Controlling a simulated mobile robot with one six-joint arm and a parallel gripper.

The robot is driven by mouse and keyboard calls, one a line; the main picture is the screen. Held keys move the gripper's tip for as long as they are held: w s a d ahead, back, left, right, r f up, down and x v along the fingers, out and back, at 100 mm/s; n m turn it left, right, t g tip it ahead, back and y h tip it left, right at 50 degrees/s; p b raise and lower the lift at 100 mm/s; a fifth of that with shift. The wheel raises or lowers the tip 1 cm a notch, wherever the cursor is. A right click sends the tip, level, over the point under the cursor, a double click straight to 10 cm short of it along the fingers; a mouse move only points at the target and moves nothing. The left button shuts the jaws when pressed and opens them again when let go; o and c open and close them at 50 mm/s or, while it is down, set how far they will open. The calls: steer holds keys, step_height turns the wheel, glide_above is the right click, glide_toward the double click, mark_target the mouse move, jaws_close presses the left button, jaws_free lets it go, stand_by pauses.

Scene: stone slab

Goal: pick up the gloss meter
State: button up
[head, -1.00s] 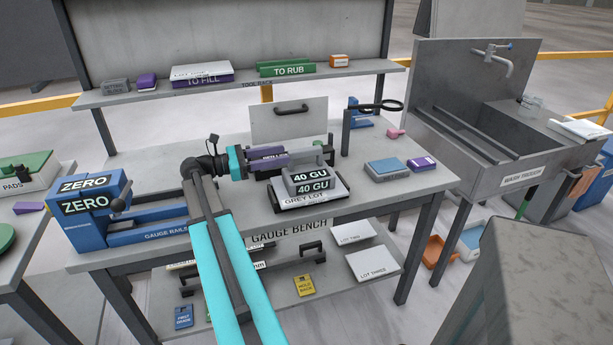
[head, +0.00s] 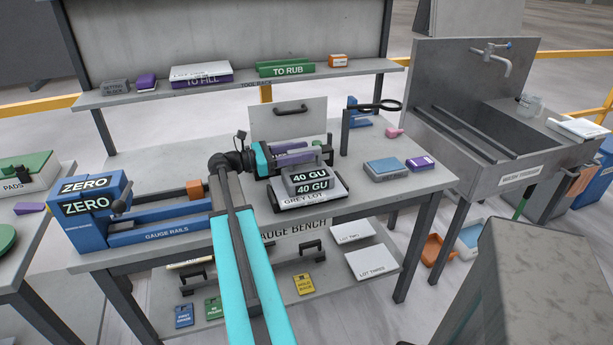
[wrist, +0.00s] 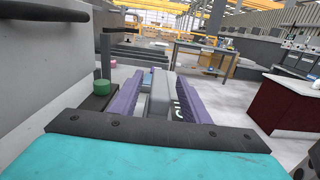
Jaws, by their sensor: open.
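The gloss meter (head: 312,181), a grey block with "40 GU" labels and a top handle, sits on the white "GREY LOT" tile (head: 328,198) on the gauge bench. My gripper (head: 298,153) is open at the meter's top, its purple fingers pointing right. In the wrist view my gripper (wrist: 160,95) has a finger on each side of the meter's grey top bar (wrist: 159,97). Gaps show beside the bar, though I cannot tell whether either finger touches it. The near finger is partly hidden in the head view.
A blue "ZERO" fixture (head: 95,213) with gauge rails (head: 160,234) stands at the bench's left. A magnifier on a post (head: 345,132) stands behind right of the meter. A blue-grey box (head: 387,168) and a purple box (head: 420,163) lie to the right.

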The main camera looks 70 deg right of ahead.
mark_target(316, 147)
steer(key=shift+s, duration=0.1)
steer(key=shift+p+x, duration=0.7)
steer(key=shift+x, duration=1.85)
jaws_close()
steer(key=shift+r, duration=0.1)
